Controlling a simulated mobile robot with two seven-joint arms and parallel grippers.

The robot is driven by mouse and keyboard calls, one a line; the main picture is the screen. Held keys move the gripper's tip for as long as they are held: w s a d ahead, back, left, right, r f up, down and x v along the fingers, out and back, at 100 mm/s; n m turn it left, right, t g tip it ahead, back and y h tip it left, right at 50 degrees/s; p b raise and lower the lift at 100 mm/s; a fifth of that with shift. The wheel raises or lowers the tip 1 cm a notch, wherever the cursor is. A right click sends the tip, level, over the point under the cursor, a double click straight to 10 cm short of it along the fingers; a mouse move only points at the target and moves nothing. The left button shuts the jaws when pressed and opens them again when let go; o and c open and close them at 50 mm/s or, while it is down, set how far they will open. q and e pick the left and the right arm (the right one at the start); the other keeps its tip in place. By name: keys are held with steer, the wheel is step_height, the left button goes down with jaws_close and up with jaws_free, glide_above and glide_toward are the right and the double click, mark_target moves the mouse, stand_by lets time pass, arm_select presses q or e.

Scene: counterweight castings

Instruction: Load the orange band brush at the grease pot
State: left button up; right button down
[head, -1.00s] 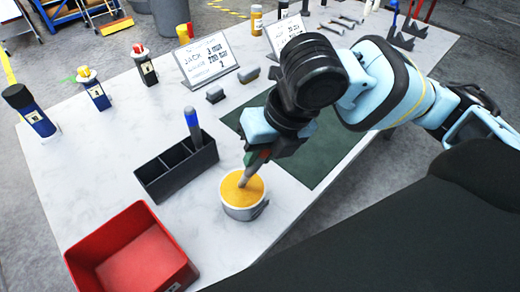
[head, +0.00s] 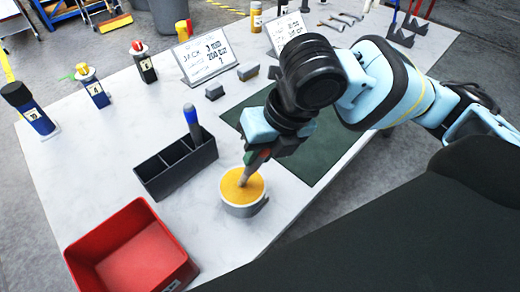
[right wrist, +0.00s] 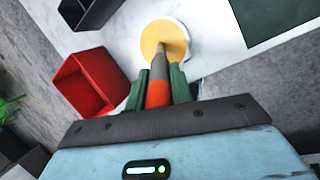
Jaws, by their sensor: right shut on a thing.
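The grease pot (head: 244,208) is a white round pot filled with yellow-orange grease, near the table's front edge in the head view. My right gripper (head: 262,157) is above it, shut on the orange band brush (right wrist: 158,92). In the right wrist view the brush shows an orange band between the green fingers and a grey front part. Its tip meets the grease surface (right wrist: 160,38); how deep it dips I cannot tell. In the head view the brush (head: 246,176) slants down into the pot. My left gripper is not in view.
A black divided holder (head: 165,181) with a blue-handled brush (head: 192,125) stands left of the pot. A red bin (head: 125,250) is at the front left. A green mat (head: 310,155) lies to the right. Several bottles and sign cards stand farther back.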

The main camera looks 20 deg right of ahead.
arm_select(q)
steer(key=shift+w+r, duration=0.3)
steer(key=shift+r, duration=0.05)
arm_select(e)
steer(key=shift+s+f, duration=0.1)
steer(key=shift+f, duration=0.1)
stand_by(1.9)
